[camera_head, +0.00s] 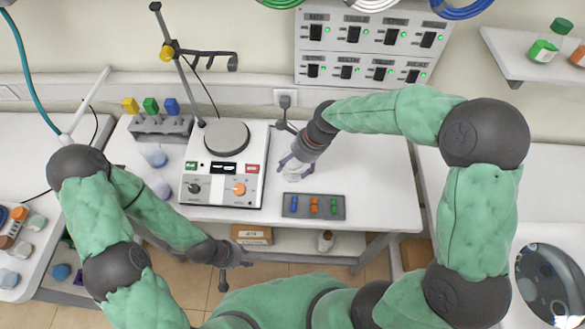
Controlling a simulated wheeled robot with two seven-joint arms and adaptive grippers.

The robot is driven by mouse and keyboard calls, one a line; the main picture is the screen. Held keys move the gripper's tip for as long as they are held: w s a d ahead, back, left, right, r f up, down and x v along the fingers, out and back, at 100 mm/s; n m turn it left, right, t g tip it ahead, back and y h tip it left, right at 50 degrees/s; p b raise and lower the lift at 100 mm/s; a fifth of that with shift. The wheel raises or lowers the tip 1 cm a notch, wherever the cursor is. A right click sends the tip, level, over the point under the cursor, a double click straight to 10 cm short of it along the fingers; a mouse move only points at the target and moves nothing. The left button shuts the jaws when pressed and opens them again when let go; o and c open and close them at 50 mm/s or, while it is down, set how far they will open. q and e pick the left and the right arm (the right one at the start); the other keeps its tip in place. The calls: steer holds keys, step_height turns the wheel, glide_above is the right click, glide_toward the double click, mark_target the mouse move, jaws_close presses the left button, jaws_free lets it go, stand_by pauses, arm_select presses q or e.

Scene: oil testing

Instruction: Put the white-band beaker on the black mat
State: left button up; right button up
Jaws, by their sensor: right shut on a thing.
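My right gripper (294,166) reaches down over the middle of the white table and is shut on a small clear beaker (292,176). The beaker looks whitish; its band is too small to make out. It is at or just above the table top, right of the stirrer. A flat dark grey plate (289,206), carrying blue, orange and green pieces, lies at the table's front edge; I cannot tell whether it is the black mat. My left gripper (236,273) hangs in front of the table, its fingers apart and empty.
A white stirrer (223,190) with a round grey top and a stand is left of the beaker. Two bluish beakers (156,157) (162,188) and a rack (160,126) with coloured pieces stand further left. The table right of the plate (380,190) is clear.

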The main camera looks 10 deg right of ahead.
mark_target(293, 162)
steer(key=shift+w+d+f, duration=0.1)
steer(key=shift+w+f, duration=0.9)
steer(key=shift+f, duration=0.2)
steer(key=shift+w+f+b, duration=0.15)
steer(key=shift+f+b, duration=0.35)
steer(key=shift+f, duration=1.15)
steer(key=shift+f, duration=0.15)
steer(key=o, duration=1.2)
